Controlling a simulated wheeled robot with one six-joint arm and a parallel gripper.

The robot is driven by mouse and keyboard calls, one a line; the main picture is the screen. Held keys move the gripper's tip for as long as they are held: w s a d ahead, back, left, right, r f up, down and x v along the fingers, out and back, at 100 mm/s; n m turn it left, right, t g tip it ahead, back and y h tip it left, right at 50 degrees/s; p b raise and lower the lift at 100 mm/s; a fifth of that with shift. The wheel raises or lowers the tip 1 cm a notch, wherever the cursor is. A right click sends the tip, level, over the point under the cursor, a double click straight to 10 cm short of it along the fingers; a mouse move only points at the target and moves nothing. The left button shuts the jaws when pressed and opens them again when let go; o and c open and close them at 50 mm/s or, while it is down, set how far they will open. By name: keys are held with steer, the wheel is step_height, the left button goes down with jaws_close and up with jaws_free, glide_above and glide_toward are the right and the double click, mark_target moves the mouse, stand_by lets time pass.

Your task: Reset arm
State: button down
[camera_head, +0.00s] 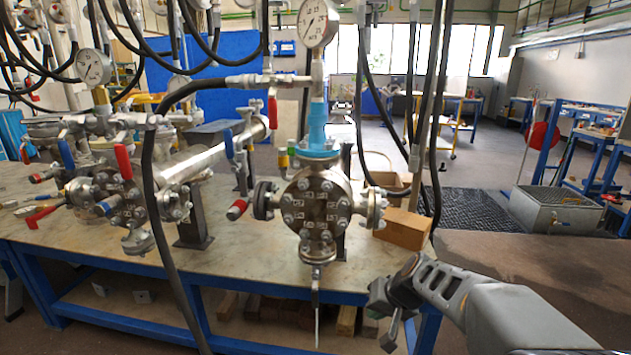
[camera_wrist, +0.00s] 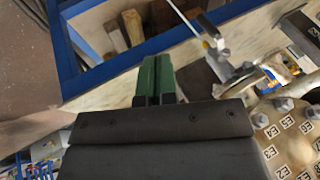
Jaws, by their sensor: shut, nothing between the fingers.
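My arm reaches in from the lower right of the head view, and my gripper (camera_head: 392,310) is at the table's front edge, right of the nearest flanged vessel (camera_head: 316,207). In the wrist view my gripper (camera_wrist: 156,66) shows as two green fingers side by side, shut with nothing between them. The vessel also shows at the right of the wrist view (camera_wrist: 287,130), with bolts and small code labels on its flange. A thin lever (camera_head: 316,305) hangs from the vessel's bottom. The fingers are apart from the vessel.
The blue-framed table (camera_head: 250,262) carries more vessels and valves at left (camera_head: 120,190). A cardboard box (camera_head: 404,229) stands right of the nearest vessel. Black hoses (camera_head: 150,190) hang in front of the table. Wooden blocks (camera_head: 346,320) lie below. Open floor (camera_head: 470,180) lies behind at right.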

steer(key=s+r+h+p, duration=0.1)
steer(key=s+r+p, duration=0.4)
steer(key=r+p, duration=0.2)
steer(key=s+d+r+n+h+p, duration=0.1)
steer(key=s+r+p, duration=0.4)
steer(key=r+p, duration=0.3)
steer(key=s+d+r+n+h+p, duration=0.1)
steer(key=s+r+p, duration=0.5)
steer(key=r, duration=0.6)
steer(key=shift+r+g+h+p, duration=0.25)
steer(key=shift+g+h+p, duration=0.15)
steer(key=shift+h+p, duration=0.3)
stand_by(4.6)
